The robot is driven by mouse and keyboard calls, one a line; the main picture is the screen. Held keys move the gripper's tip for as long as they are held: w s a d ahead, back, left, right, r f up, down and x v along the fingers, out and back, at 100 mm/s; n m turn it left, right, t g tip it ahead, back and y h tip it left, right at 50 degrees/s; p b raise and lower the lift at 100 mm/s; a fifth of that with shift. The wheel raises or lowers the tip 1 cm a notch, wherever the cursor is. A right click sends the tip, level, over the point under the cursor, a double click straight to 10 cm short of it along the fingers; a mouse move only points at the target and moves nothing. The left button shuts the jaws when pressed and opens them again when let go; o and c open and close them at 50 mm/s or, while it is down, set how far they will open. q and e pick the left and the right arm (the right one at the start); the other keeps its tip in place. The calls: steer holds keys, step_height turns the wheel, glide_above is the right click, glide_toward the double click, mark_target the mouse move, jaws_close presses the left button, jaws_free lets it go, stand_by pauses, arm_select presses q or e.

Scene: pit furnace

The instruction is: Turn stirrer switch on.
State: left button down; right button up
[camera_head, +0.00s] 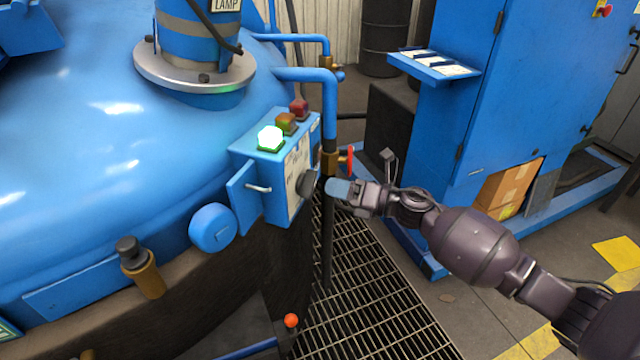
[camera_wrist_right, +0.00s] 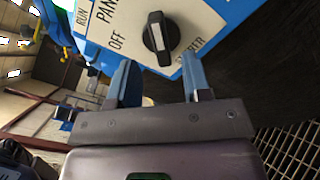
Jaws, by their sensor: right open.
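The stirrer switch is a black rotary knob (camera_head: 306,184) on the side face of the blue control box (camera_head: 280,150). In the right wrist view the knob (camera_wrist_right: 160,38) has a white mark along its handle. It sits on a white label plate, with OFF printed to its left and a partly hidden word, seemingly STIRRER, below right. My right gripper (camera_head: 334,188) is close to the knob from the right. In the wrist view its two blue fingers (camera_wrist_right: 160,75) are apart, with nothing between them, and the knob is just beyond their tips. My left gripper is not in view.
The box has a lit green lamp (camera_head: 270,138) and unlit amber and red ones. A blue pipe with a red-handled valve (camera_head: 347,158) stands just behind my right gripper. The big blue vessel (camera_head: 90,150) fills the left. A floor grating (camera_head: 350,290) lies below.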

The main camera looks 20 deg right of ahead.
steer(key=v, duration=0.4)
steer(key=shift+s+d, duration=0.15)
stand_by(0.4)
